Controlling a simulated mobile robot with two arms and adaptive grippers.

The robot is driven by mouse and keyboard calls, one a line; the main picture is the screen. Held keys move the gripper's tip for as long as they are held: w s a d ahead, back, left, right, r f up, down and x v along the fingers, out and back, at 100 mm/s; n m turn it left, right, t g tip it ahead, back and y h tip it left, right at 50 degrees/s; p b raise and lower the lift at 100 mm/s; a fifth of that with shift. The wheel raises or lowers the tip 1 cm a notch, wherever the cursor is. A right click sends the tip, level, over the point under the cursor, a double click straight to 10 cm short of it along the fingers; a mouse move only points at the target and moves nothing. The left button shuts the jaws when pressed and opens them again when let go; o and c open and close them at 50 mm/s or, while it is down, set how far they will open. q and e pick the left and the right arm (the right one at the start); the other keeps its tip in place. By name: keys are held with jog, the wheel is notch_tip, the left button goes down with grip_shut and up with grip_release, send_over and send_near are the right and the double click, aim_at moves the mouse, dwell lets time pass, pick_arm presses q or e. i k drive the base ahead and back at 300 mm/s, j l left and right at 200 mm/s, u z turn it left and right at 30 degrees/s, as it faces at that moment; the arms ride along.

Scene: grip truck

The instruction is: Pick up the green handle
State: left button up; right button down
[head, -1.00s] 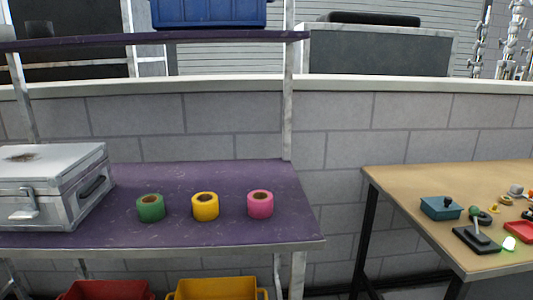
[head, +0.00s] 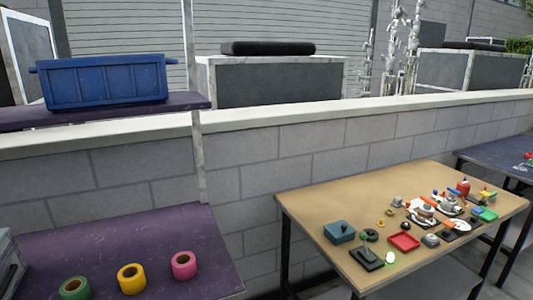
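No object in the head view can be clearly made out as a green handle. Small green items show on the tan table (head: 310,205) at the right. One is a pale green-white rounded piece (head: 390,257) by the table's front edge, beside a black base with an upright grey lever (head: 366,258). Another is a flat green piece (head: 486,214) near the table's right end. They are too small to identify surely. Neither of my grippers is in view.
A purple shelf bench (head: 130,245) at the left holds green (head: 75,288), yellow (head: 131,278) and pink (head: 184,265) tape rolls. A blue crate (head: 105,82) sits on its upper shelf. A red tray (head: 404,241) and teal box (head: 340,232) stand on the tan table.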

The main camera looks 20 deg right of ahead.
aim_at(491, 198)
jog(key=z, duration=2.05)
jog(key=i+l+u, duration=0.1)
jog(key=i, duration=0.55)
jog(key=i+l+u, duration=0.1)
jog(key=i, duration=0.5)
jog(key=i+l, duration=0.4)
jog(key=l, duration=0.15)
jog(key=i+l, duration=0.45)
jog(key=l, duration=0.15)
